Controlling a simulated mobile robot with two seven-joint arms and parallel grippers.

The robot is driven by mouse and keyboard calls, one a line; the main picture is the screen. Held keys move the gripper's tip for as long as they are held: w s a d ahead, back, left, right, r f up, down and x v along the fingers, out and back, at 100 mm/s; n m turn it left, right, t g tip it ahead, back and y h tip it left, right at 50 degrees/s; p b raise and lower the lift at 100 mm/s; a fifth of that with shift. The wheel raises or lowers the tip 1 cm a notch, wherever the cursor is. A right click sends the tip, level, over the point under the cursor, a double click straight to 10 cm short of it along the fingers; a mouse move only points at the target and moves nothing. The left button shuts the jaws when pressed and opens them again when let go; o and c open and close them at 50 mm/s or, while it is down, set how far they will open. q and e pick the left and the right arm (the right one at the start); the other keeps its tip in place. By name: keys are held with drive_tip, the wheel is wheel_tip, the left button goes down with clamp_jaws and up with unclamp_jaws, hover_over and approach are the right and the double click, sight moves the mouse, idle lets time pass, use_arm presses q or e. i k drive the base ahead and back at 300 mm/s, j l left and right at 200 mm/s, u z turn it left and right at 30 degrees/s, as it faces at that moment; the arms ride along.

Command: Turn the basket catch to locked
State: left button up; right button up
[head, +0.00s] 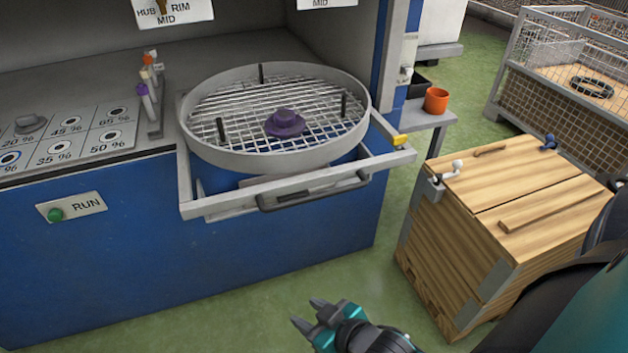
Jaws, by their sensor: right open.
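The round grey basket (192,137) with a wire mesh floor sits in a pulled-out frame (230,203) at the front of the blue machine. A purple knob (286,123) stands at its centre, with several black pins around it. A small yellow-tipped part (400,140) on the frame's right corner looks like the catch; I cannot tell its position. My right gripper (308,313) is low in front of the frame, over the green floor. Its two fingers are apart and empty, well away from the basket and the yellow part. My left gripper is out of view.
A black handle (313,191) sticks out from the frame's front. A wooden crate (440,265) stands at right, near my right arm. An orange cup (436,100) sits on a small grey shelf (417,120). The floor between machine and crate is clear.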

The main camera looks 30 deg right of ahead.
sight(398, 141)
drive_tip(key=z, duration=1.6)
